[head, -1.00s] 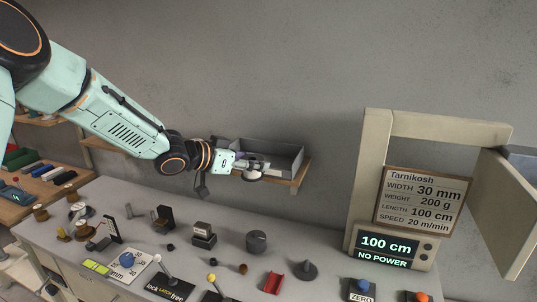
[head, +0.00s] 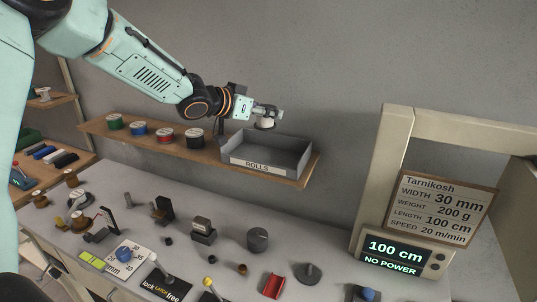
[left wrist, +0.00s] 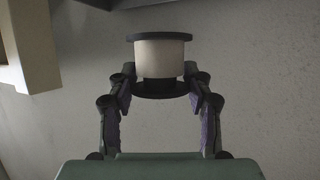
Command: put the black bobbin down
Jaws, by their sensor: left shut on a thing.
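My left gripper (head: 269,113) is shut on the black bobbin (head: 265,123) and holds it in the air above the grey tray marked ROLLS (head: 258,168). In the left wrist view the bobbin (left wrist: 160,54) has black flanges and a pale, whitish middle. It sits upright in that picture between the two fingers of the gripper (left wrist: 160,88), which close around its nearer flange. In the head view the bobbin looks clear of the tray walls and touches nothing but the gripper. My right gripper is not in view.
The tray stands on the right part of a wooden wall shelf (head: 140,143). Left of it stand a green spool (head: 114,122), a blue spool (head: 139,129), a red spool (head: 165,135) and a dark spool (head: 194,136). A workbench with small fittings lies below. A beige frame (head: 378,165) stands right.

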